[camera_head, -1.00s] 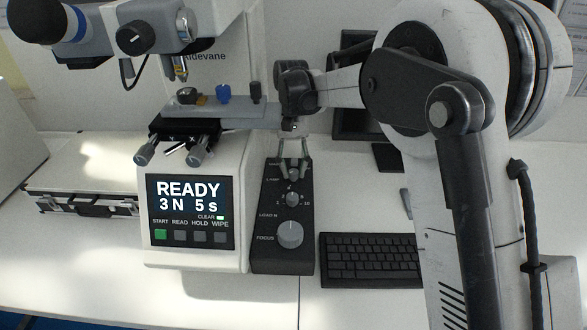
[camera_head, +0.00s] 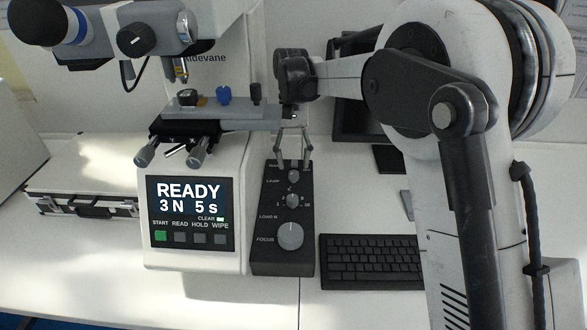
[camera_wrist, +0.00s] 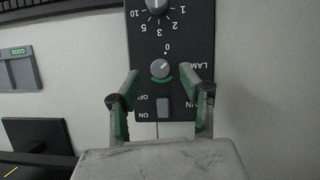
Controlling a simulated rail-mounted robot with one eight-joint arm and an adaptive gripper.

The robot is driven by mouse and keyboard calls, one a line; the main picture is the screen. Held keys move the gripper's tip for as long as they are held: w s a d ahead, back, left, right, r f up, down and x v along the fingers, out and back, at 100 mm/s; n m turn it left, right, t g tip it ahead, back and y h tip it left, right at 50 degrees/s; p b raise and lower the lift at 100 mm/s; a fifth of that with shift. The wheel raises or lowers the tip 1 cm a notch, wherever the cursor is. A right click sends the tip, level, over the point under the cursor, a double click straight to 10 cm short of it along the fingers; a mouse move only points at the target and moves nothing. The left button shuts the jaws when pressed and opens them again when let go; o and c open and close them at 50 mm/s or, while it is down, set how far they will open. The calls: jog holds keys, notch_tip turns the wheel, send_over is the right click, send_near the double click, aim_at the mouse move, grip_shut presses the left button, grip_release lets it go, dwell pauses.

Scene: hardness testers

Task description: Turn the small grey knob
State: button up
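The small grey knob (camera_head: 294,175) is the uppermost of three round knobs on the black control panel (camera_head: 263,249), near the LAMP label. In the wrist view the knob (camera_wrist: 160,68) shows upside down, with a green arc along its lower edge and a 0 mark above it. My gripper (camera_head: 294,162) is just beyond the knob in the head view, over the panel's far end. Its green-padded fingers (camera_wrist: 160,83) are spread wide in the wrist view, one on each side of the knob and apart from it.
A medium LOAD N knob (camera_head: 292,200) and a large FOCUS knob (camera_head: 290,236) sit nearer on the panel. An ON/OFF switch (camera_wrist: 163,107) lies between my fingers' bases in the wrist view. The tester's display (camera_head: 190,212) reads READY. A keyboard (camera_head: 371,262) lies right.

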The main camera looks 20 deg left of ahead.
jog(key=v, duration=0.9)
